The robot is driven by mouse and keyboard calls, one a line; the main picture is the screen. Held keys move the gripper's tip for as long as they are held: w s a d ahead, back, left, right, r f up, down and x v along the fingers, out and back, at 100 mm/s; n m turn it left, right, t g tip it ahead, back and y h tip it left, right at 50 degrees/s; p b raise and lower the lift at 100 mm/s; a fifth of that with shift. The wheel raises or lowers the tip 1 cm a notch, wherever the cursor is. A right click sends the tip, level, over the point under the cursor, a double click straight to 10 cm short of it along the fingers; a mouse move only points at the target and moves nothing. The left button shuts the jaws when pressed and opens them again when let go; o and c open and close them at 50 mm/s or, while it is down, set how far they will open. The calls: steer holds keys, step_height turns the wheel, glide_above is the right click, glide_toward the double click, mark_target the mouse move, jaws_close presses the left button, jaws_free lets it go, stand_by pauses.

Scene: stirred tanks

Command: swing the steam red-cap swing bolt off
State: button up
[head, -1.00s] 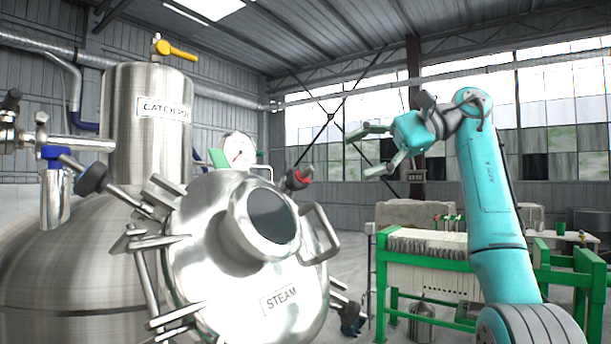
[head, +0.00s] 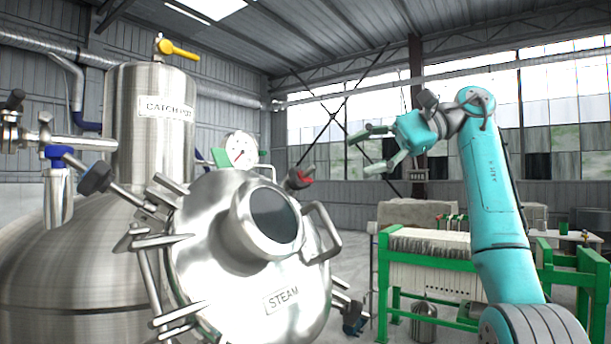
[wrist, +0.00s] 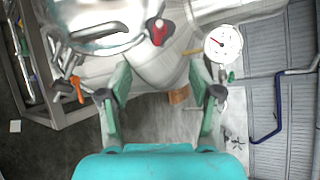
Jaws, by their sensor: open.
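The steam manway lid (head: 250,265) is a round steel cover with a sight glass, a handle and a STEAM label, at the left-centre of the head view. The red-cap swing bolt (head: 300,178) stands at the lid's upper right rim. It also shows in the wrist view (wrist: 158,31), near the top centre. Dark-capped swing bolts (head: 95,178) sit at the lid's upper left and lower right. My gripper (head: 368,150) is open and empty, to the right of the red cap and apart from it. In the wrist view its two fingers (wrist: 160,92) point toward the vessel.
A pressure gauge (head: 241,150) stands behind the lid, and the lid handle (head: 322,232) sticks out below the red cap. The CATCH POT vessel (head: 150,125) with a yellow valve is at the left. A green-framed filter press (head: 425,275) stands behind my arm.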

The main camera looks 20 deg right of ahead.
steer(key=shift+f+m, duration=0.1)
steer(key=shift+m, duration=0.2)
steer(key=shift+c, duration=1.4)
steer(key=s+a+f+m+t, duration=0.1)
steer(key=s+f+m+t, duration=0.2)
steer(key=s+m+t, duration=0.7)
steer(key=w+a+m+g, duration=0.2)
steer(key=w+a+m, duration=0.1)
steer(key=w+a, duration=0.5)
steer(key=w, duration=0.3)
steer(key=shift+a+y, duration=0.15)
steer(key=shift+y, duration=0.15)
jaws_close()
